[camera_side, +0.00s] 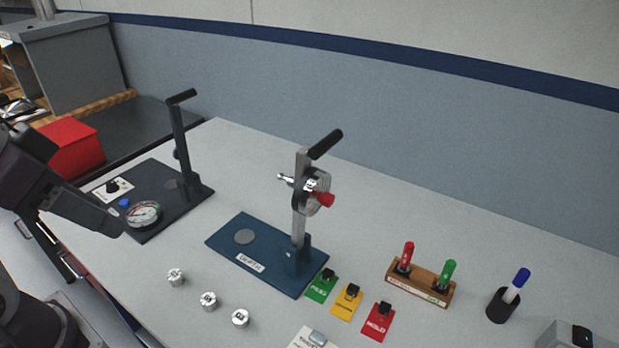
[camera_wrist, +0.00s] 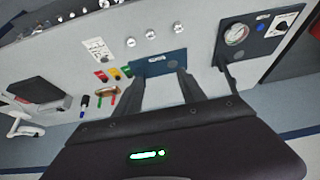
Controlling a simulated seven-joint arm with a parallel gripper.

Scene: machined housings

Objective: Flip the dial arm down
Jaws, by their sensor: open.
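The dial arm (camera_side: 300,210) stands upright at the right end of a blue base plate (camera_side: 232,238). It is a metal bar with a black handle (camera_side: 325,144) on top and a round dial with a red knob (camera_side: 325,199) partway up. A grey disc lies flat on the plate beside a white label. My gripper (camera_wrist: 164,80) is open, its two fingers apart with nothing seen between them. In the side view it is at the left edge, well away from the dial arm. In the wrist view the blue plate shows beyond the fingers; I cannot make out the dial arm there.
A dark base with a gauge (camera_side: 143,214) and another upright lever (camera_side: 179,140) stands at the left. Several silver knobs (camera_side: 209,300) lie in front. Coloured tags (camera_side: 347,301), a wooden marker holder (camera_side: 420,285) and a black cup (camera_side: 503,306) are to the right.

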